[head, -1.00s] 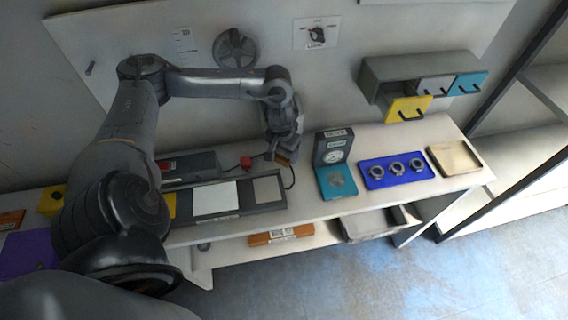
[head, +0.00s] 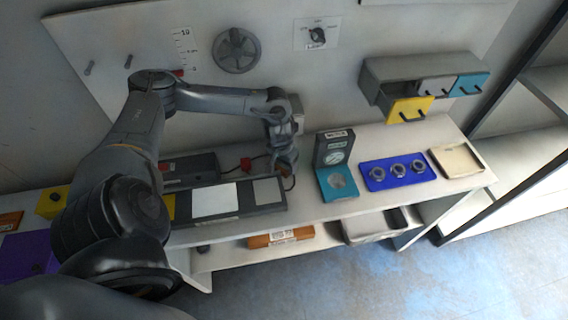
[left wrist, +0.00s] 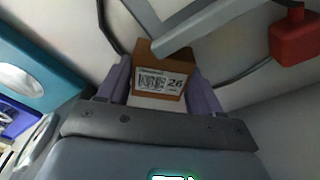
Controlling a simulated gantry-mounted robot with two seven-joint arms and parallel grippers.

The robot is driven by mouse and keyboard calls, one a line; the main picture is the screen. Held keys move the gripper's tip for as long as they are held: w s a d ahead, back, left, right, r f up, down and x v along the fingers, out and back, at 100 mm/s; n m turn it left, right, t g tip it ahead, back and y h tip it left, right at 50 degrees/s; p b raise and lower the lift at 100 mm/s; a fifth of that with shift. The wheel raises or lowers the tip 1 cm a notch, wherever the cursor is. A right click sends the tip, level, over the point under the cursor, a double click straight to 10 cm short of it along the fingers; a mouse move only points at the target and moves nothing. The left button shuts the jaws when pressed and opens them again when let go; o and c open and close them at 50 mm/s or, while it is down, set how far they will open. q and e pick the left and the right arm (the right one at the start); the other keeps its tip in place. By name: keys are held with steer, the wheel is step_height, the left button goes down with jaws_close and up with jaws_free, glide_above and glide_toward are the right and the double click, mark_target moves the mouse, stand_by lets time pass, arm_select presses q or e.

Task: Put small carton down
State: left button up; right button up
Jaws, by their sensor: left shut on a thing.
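The small carton (left wrist: 160,80) is brown, with a white label bearing a barcode and the number 26. It sits between the two fingers of my left gripper (left wrist: 162,92) in the left wrist view, and the gripper is shut on it. In the head view, my left gripper (head: 286,162) points down over the bench, between the dark tray with pale pads and the teal gauge stand. The carton is mostly hidden there, and I cannot tell whether it touches the bench. My right gripper is not in view.
The dark tray (head: 240,210) lies left of the gripper. A red block with a cable (head: 246,163) is close by, also in the left wrist view (left wrist: 295,38). The teal gauge stand (head: 337,182) and blue ring tray (head: 398,184) stand right. A yellow drawer (head: 408,109) hangs open.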

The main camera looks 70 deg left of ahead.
arm_select(q)
steer(key=o, duration=1.2)
steer(key=shift+f, duration=0.1)
